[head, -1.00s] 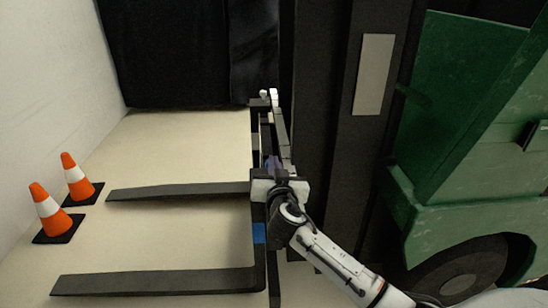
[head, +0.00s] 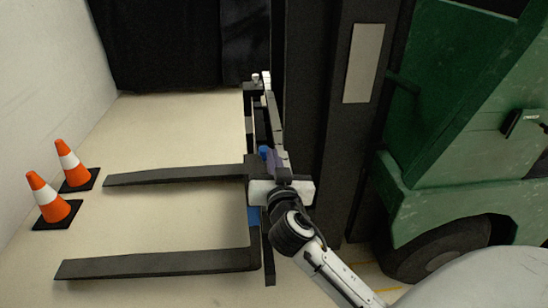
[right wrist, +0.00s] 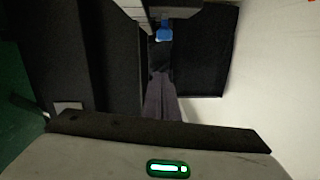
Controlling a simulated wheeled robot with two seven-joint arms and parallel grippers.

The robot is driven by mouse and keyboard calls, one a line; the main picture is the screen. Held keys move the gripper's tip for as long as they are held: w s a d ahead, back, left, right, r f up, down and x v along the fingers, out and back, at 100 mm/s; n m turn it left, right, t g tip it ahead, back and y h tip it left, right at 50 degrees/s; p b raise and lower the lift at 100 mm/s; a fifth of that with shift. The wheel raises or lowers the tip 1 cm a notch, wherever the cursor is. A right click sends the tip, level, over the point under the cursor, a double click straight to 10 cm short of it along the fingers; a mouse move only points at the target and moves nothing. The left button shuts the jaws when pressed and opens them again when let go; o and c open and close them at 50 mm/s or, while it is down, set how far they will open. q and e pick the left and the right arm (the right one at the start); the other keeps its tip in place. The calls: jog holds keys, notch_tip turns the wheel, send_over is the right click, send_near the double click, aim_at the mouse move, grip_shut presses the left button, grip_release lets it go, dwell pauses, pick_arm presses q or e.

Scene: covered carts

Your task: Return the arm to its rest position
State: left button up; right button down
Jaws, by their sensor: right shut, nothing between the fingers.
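My right arm comes in from the lower right in the head view. Its gripper (head: 281,160) is in front of the carriage of a forklift, its fingers pointing away from me. The dark greyish fingers (right wrist: 160,98) also show in the right wrist view, closed together with nothing between them. A blue part (right wrist: 164,30) lies beyond the fingertips there, apart from them in the picture. Whether the gripper touches the carriage cannot be told. My left gripper is not in view.
The forklift has two dark forks (head: 160,264), a dark mast (head: 335,150) and a green body (head: 440,110). Two orange and white cones (head: 50,205) stand at the left by a white wall (head: 50,80). Pale floor (head: 170,125) beyond the forks is clear, up to a black curtain (head: 170,45).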

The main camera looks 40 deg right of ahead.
jog(key=shift+s+a, duration=0.25)
jog(key=shift+s, duration=0.15)
jog(key=s+a+f+n+g+y, duration=0.2)
jog(key=s+a+f+n+y, duration=0.5)
jog(key=f, duration=0.7)
jog(key=s+a+f+n+g+y, duration=0.1)
jog(key=s+a+f+y, duration=0.15)
jog(key=s+a, duration=0.45)
jog(key=s+a+f+n+g+y, duration=0.1)
jog(key=s+a+f+g+y, duration=0.1)
jog(key=s+a+f, duration=0.35)
pick_arm(q)
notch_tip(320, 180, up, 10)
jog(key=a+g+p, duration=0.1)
jog(key=p, duration=1.5)
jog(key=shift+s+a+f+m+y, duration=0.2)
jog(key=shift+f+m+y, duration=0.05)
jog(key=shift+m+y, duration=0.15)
pick_arm(e)
jog(key=s+r+g, duration=0.1)
jog(key=s+r, duration=0.3)
jog(key=r, duration=0.7)
jog(key=shift+s+d+n+h, duration=0.2)
jog(key=shift+d+n+h, duration=0.05)
jog(key=shift+n+h, duration=0.1)
